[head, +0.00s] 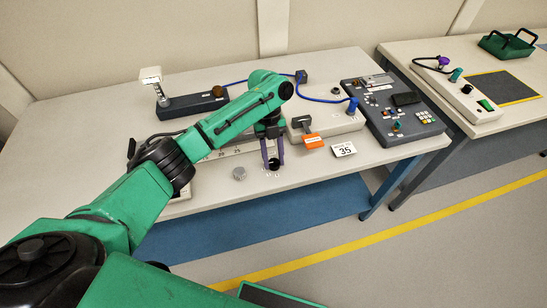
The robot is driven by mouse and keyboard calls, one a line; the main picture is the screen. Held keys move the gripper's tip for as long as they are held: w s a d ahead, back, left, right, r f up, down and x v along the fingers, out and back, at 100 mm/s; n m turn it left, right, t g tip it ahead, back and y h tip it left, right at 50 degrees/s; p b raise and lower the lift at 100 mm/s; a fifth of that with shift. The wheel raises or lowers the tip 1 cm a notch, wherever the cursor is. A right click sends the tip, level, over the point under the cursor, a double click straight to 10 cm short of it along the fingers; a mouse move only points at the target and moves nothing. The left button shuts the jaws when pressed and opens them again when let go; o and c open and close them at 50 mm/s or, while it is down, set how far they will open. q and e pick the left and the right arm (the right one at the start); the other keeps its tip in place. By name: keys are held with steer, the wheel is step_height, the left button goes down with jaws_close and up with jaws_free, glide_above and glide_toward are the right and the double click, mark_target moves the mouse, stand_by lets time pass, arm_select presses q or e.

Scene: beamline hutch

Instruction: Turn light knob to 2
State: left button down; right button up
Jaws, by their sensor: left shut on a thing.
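My left gripper (273,163) reaches down to the near part of the table and points at a panel there. Its two purple fingers are shut on a small dark knob (274,165), one finger at each side. Small marks lie by the knob, too small to read, so its setting cannot be told. A grey ribbed knob (239,173) stands free just left of the gripper. Which of the two is the light knob cannot be read from here. My arm hides part of the panel behind. My right gripper is not in view.
Right of the gripper are an orange-tagged switch (313,141) and a card reading 35 (344,149). A dark control console (393,110) stands farther right. A blue cable (322,98) crosses behind. A lamp-like device (152,80) stands at the back left.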

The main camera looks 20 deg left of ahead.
arm_select(q)
steer(key=shift+c, duration=2.2)
jaws_free()
steer(key=shift+r, duration=0.1)
steer(key=shift+w+a+r, duration=0.1)
steer(key=shift+w+r, duration=0.1)
steer(key=shift+r, duration=0.1)
steer(key=b+v, duration=0.1)
steer(key=v, duration=0.4)
steer(key=shift+w+a+r, duration=0.1)
steer(key=shift+r, duration=0.25)
steer(key=p+v, duration=0.1)
steer(key=v, duration=0.7)
